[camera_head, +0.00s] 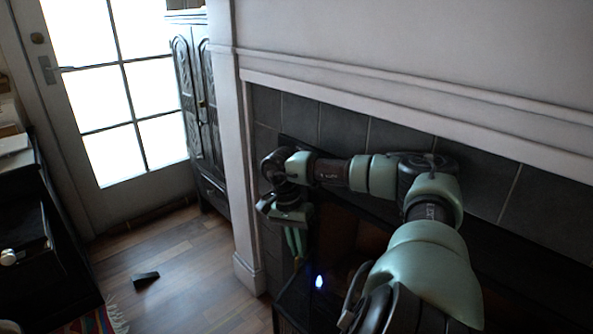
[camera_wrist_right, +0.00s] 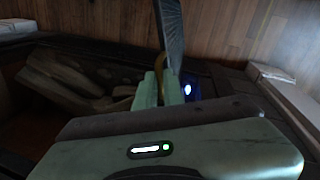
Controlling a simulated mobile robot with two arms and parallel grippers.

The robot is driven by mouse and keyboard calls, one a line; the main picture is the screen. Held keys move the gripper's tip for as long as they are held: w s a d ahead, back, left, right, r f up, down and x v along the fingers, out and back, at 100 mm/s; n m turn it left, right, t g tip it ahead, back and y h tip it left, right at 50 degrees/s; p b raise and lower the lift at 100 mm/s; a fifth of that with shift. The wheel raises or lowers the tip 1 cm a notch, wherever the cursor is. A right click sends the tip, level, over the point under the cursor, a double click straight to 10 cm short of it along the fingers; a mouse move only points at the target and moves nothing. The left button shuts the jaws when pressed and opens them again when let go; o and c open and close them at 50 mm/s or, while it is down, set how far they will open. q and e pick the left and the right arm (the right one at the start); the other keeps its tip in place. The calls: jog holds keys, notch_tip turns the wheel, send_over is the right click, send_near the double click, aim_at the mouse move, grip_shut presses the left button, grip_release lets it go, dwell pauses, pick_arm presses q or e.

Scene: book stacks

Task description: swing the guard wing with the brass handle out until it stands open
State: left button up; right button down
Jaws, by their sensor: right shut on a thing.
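My right gripper (camera_head: 294,240) reaches down at the left side of the fireplace, its pale green fingers close together. In the right wrist view, the fingers (camera_wrist_right: 160,90) are shut on the brass handle (camera_wrist_right: 162,64), of which a curved yellowish part shows between and above them. The guard wing (camera_wrist_right: 172,36) is a dark, narrow mesh panel that runs from the handle out over the wooden floor. In the head view a dark guard panel (camera_head: 289,306) shows low in front of the hearth, partly behind my arm; the handle is hidden there. My left gripper is not in view.
A white fireplace surround (camera_head: 240,180) with dark tiles stands close to my right arm. A small dark wedge (camera_head: 145,279) lies on the wooden floor. A carved dark cabinet (camera_head: 198,110) and a glazed door (camera_head: 125,85) stand behind. Floor left of the fireplace is mostly clear.

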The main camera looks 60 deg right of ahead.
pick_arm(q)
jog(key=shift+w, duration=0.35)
pick_arm(e)
jog(key=shift+w+a+n, duration=0.15)
jog(key=shift+w+n, duration=0.55)
jog(key=shift+n, duration=0.1)
jog(key=c, duration=1.5)
grip_release()
